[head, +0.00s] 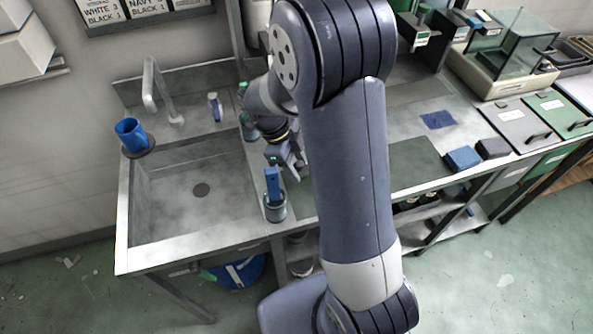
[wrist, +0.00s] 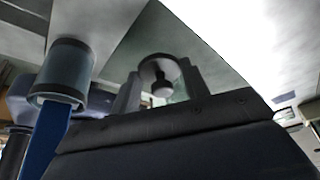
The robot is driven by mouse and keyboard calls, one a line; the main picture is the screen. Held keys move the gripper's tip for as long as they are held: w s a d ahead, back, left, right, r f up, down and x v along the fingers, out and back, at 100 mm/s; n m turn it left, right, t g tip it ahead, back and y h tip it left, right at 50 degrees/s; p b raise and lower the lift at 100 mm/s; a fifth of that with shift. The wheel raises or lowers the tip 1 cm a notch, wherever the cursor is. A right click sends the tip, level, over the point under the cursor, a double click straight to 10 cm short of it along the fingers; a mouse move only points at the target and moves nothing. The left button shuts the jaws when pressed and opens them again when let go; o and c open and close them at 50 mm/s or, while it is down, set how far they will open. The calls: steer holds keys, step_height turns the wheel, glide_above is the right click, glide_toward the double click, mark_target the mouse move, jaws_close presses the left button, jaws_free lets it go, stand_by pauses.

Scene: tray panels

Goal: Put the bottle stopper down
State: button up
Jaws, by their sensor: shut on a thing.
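The bottle stopper (wrist: 160,76) shows in the wrist view as a grey disc with a small dark knob. It sits between the two fingers of my gripper (wrist: 162,88), which is shut on it. In the head view my gripper (head: 292,168) is at the right edge of the sink, over the strip of counter beside it. I cannot make out the stopper there. Whether the stopper touches the surface behind it cannot be told.
A grey cup (head: 275,211) with a blue-handled tool (head: 272,184) stands close to my gripper; the cup also shows in the wrist view (wrist: 68,68). A sink (head: 165,205) with a blue cup (head: 131,134) lies left. A green mat (head: 415,166) to the right is clear.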

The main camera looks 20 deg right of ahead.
steer(key=shift+f, duration=1.6)
steer(key=shift+f, duration=0.1)
steer(key=o, duration=1)
steer(key=shift+c, duration=0.2)
steer(key=shift+r, duration=0.25)
steer(key=b+v, duration=0.1)
steer(key=v, duration=1)
steer(key=shift+r, duration=0.4)
steer(key=shift+a, duration=0.1)
